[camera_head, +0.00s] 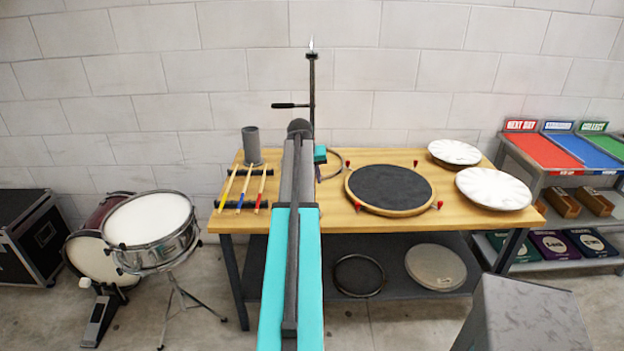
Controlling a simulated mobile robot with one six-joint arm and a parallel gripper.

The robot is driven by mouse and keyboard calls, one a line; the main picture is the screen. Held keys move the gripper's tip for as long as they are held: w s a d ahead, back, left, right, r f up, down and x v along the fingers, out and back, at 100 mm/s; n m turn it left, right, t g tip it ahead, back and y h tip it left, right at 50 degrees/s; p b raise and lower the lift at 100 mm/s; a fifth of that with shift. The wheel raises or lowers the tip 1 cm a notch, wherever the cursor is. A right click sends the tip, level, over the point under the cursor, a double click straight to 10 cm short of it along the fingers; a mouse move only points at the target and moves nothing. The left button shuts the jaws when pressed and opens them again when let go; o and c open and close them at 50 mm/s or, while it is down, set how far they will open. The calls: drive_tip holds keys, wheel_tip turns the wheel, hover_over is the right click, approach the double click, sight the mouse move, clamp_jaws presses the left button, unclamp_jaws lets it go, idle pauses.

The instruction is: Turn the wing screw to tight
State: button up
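A dark upright stand (312,85) with a pale pointed tip rises behind my arm at the back of the bench. A short dark side bar (288,105) juts left from it. I cannot make out the wing screw; it is hidden or too small. My teal and dark arm reaches away over the middle of the bench (470,225) and covers the stand's lower part. A small teal part of my wrist (320,154) shows at its far right side. My gripper's fingers are not clear there, and I cannot tell if they touch anything.
A round dark pad (388,188) with red clips lies right of my arm. Two white discs (494,188) (454,152) lie further right. Sticks (244,186) and a grey cylinder (251,146) are on the left. A snare drum (150,225) stands left; a shelf rack (570,190) stands right.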

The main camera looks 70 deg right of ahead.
drive_tip(key=b+v, duration=0.3)
drive_tip(key=v, duration=1)
drive_tip(key=shift+a+r, duration=0.2)
drive_tip(key=shift+r, duration=0.05)
idle(0.4)
